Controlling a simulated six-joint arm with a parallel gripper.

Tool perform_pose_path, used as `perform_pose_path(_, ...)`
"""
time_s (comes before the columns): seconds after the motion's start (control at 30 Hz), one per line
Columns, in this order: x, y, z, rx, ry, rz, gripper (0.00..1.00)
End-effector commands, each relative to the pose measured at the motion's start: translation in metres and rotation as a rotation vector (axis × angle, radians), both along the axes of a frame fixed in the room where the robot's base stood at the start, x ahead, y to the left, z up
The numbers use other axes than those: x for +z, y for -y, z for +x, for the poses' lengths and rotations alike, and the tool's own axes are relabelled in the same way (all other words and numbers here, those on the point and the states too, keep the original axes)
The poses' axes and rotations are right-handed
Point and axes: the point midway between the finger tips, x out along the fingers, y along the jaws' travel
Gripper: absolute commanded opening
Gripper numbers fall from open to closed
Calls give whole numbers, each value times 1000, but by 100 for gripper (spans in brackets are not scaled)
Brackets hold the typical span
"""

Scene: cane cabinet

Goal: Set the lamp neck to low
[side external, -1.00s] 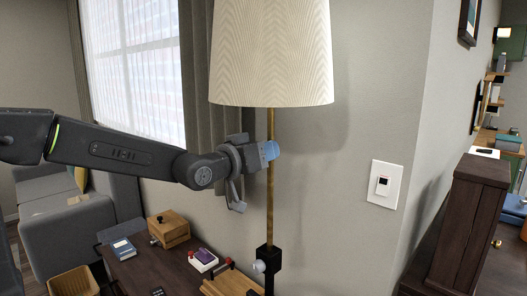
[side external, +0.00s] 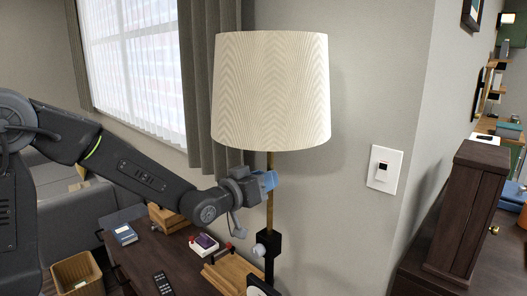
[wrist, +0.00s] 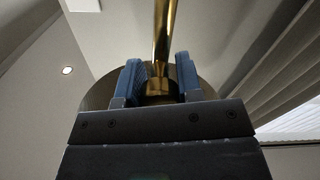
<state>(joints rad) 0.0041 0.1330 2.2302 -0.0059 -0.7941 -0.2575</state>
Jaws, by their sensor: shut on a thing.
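The lamp has a cream patterned shade (side external: 270,90) on a thin upright brass neck (side external: 270,212). The neck runs down into a black holder (side external: 268,243) with a pale knob (side external: 259,250) on its side. My gripper (side external: 268,181), with blue fingertips, is shut on the neck a little below the shade. In the wrist view the brass neck (wrist: 163,40) rises between the two blue fingers of my gripper (wrist: 158,84). The exact contact is partly hidden by the gripper.
A dark table below holds a wooden block (side external: 235,272), a purple-topped box (side external: 204,244), a blue book (side external: 124,234) and a remote (side external: 162,284). A wall switch (side external: 385,169) is at right. A dark cabinet (side external: 462,215) stands further right. The wall beside the neck is clear.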

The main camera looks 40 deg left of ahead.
Motion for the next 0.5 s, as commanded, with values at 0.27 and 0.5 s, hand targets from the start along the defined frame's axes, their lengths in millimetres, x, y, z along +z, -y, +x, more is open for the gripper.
perform_pose_path(0.27,-72,0,-1,0,-13,0,0)
perform_pose_path(0.5,-97,0,-1,0,-8,0,0)
